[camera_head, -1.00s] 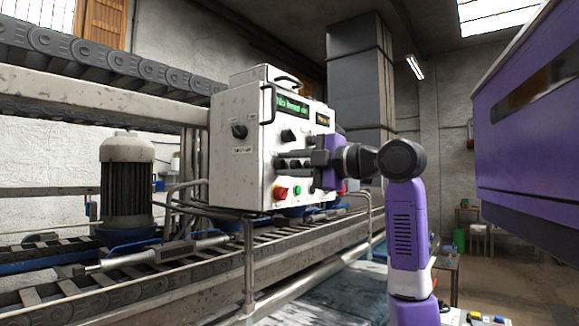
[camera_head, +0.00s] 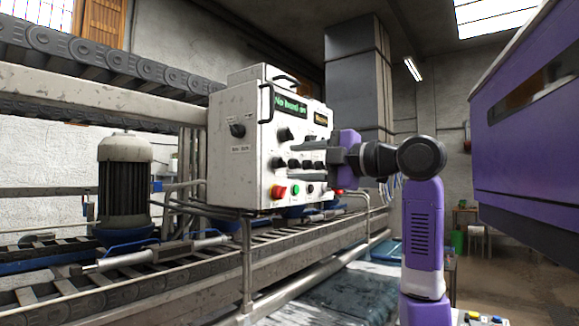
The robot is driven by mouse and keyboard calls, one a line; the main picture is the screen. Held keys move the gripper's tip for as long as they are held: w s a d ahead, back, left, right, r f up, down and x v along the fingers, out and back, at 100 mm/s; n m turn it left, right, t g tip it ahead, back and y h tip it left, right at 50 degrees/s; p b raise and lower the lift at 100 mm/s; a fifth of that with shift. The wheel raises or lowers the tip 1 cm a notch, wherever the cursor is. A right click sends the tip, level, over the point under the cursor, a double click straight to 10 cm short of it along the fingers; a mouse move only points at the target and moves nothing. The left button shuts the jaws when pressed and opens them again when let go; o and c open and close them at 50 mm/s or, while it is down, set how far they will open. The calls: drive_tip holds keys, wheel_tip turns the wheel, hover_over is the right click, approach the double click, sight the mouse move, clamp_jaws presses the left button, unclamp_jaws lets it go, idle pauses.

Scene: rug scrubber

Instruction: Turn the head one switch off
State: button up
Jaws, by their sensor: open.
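The white control box (camera_head: 232,170) stands at the middle, with a row of black knobs (camera_head: 293,163) across its front panel. A single black knob (camera_head: 285,134) sits above the row, under a green-lit display (camera_head: 290,105) that seems to read "No head on". A black rotary switch (camera_head: 238,130) is on the box's left face. Which one is the head one switch I cannot tell; the labels are too small. My gripper (camera_head: 296,152) is open, in front of the panel just above the knob row, its fingers pointing left. Contact with a knob cannot be made out. Its body hides part of the panel's right side.
A red knob (camera_head: 278,191) and a green button (camera_head: 295,190) sit low on the panel. Black handles (camera_head: 267,102) stick out near its top. A metal rail (camera_head: 247,260) and conveyor run below the box. A purple machine body (camera_head: 530,130) fills the right.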

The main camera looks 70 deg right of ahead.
drive_tip(key=shift+v, duration=2.05)
